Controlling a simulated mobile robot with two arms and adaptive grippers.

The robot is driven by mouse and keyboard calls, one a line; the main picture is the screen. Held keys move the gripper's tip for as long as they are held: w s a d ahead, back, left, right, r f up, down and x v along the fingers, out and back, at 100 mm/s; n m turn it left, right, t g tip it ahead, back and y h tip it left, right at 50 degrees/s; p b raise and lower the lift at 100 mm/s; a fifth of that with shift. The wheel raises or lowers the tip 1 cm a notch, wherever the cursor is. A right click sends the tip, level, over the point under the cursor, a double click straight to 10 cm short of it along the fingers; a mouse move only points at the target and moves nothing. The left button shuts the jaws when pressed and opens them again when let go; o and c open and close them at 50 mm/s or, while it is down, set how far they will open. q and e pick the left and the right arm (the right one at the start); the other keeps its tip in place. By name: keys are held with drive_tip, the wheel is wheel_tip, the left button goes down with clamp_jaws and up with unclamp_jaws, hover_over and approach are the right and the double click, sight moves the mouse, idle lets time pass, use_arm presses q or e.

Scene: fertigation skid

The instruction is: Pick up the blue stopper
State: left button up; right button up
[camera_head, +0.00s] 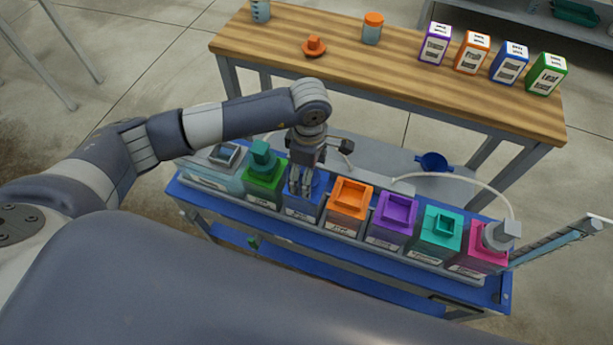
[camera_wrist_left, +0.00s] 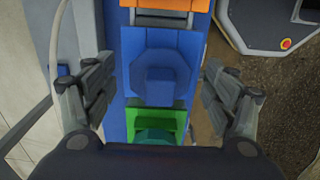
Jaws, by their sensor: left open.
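The blue stopper (camera_wrist_left: 157,75) is an eight-sided blue knob at the top of the blue tank (camera_wrist_left: 128,92), in the middle of the left wrist view. My left gripper (camera_wrist_left: 160,85) is open, with one finger to either side of the stopper and visible gaps between. It is not gripping anything. In the head view my left gripper (camera_head: 300,188) points down over the blue tank (camera_head: 303,210) in the tank row and hides the stopper there. My right gripper is in neither view.
A green tank (camera_head: 265,184) with a teal stopper (camera_head: 263,156) and an open orange tank (camera_head: 348,204) flank the blue tank. More tanks stand along the blue cart (camera_head: 335,246).

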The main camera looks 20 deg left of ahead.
use_arm(q)
drive_tip(key=shift+r, duration=0.1)
drive_tip(key=c, duration=1)
drive_tip(key=shift+o, duration=0.2)
